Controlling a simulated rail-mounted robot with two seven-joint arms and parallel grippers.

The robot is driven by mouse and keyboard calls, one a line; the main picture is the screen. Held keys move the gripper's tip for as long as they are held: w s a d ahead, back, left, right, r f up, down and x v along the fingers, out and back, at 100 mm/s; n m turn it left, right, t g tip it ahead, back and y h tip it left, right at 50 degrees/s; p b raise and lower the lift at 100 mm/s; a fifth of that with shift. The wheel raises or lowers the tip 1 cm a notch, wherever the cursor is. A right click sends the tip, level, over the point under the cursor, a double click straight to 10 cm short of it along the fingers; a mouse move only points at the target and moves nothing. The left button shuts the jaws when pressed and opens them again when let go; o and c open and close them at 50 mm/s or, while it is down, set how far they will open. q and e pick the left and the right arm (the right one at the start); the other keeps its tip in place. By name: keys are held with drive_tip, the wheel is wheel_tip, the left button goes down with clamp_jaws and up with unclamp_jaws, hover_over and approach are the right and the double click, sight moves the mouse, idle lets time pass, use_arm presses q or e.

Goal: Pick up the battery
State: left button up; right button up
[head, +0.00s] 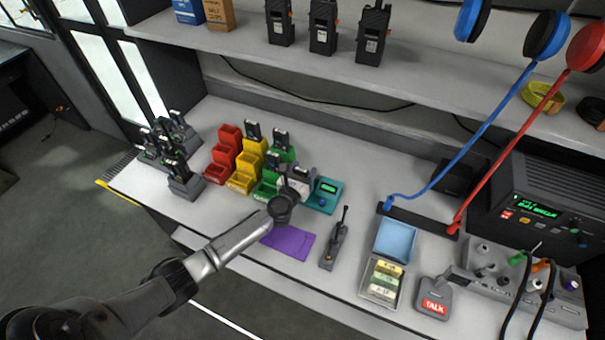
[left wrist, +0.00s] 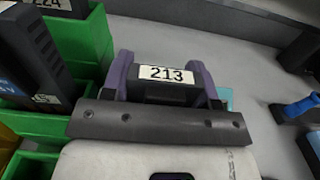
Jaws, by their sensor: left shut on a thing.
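The battery (left wrist: 166,74), a dark block with a white label reading 213, sits between the two purple-grey fingers in the left wrist view. My left gripper (head: 297,184) is shut on it. In the left wrist view the green bins (left wrist: 88,45) are to the left of the fingers. Whether the battery touches anything below is hidden. My right gripper does not show.
Red (head: 222,152) and yellow bins (head: 244,170) stand left of the green ones. A shelf (head: 420,80) overhangs the back.

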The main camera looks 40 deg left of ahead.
use_arm(q)
wheel_tip(320, 180, up, 4)
drive_tip(key=shift+r+p, duration=0.25)
drive_tip(key=shift+p, duration=1)
drive_tip(key=d+r+p, duration=0.2)
drive_tip(key=d+r, duration=0.4)
drive_tip(key=d, duration=0.5)
drive_tip(key=shift+d+r, duration=0.25)
drive_tip(key=shift+d, duration=0.1)
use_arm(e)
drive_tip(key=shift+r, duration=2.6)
